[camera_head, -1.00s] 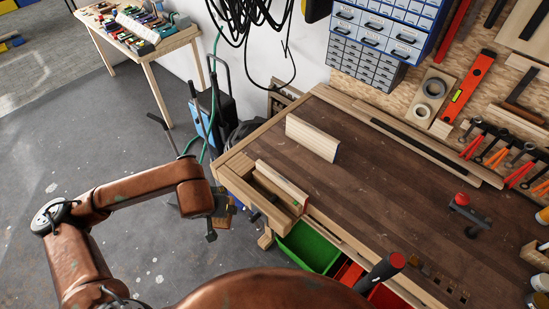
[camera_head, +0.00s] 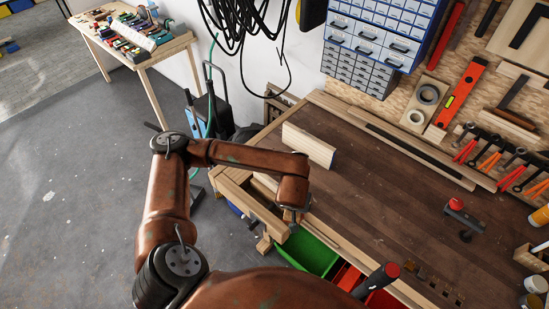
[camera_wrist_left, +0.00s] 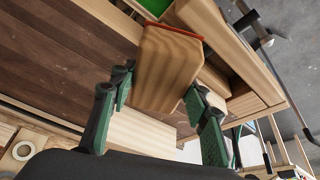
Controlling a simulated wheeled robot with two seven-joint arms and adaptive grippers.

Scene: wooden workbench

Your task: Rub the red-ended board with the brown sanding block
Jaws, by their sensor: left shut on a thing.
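The red-ended board (camera_wrist_left: 165,65) is pale wood with a red edge at its far end. In the wrist view it lies between the two fingers of my left gripper (camera_wrist_left: 160,98), which is shut on it. I cannot pick out the brown sanding block for sure in either view. My right gripper is not in view.
Another pale board (camera_head: 309,145) stands on edge on the workbench (camera_head: 375,190). A green drawer (camera_head: 308,250) is open below the front edge. A red-topped black tool (camera_head: 457,207) stands to the right. The bench's middle is clear.

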